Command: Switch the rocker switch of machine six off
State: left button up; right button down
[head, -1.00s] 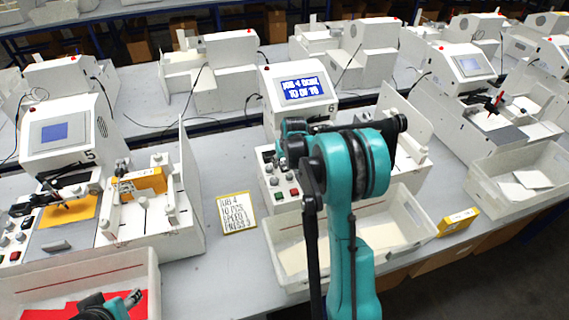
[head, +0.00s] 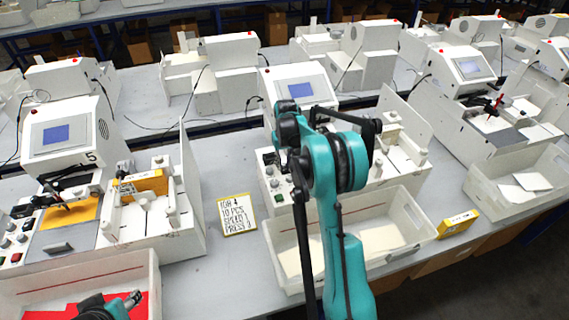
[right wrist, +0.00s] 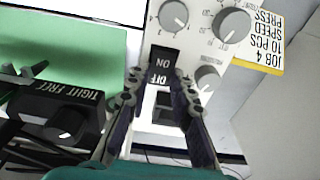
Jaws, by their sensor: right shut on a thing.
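In the right wrist view the black rocker switch (right wrist: 163,60) sits on the grey panel, with upside-down ON and OFF marks. My right gripper (right wrist: 160,84) is at the switch, one finger on each side, shut on it. Which way the rocker is tipped is hard to tell. In the head view my right fingers are hidden behind the arm. My left gripper (head: 130,299) shows only partly at the lower left.
Several dials, one of them the large dial (right wrist: 231,23), lie close to the switch. A TIGHT/FREE knob (right wrist: 69,120) is at left. A job card (head: 236,215) and a white bin (head: 275,243) are near machine six. Machine five (head: 62,125) stands left.

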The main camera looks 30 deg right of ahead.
aim_at(285, 168)
dwell(0.3)
jog(key=c, duration=1.3)
grip_release()
jog(key=r, duration=1.2)
jog(key=shift+s+a, duration=0.1)
jog(key=shift+s, duration=0.25)
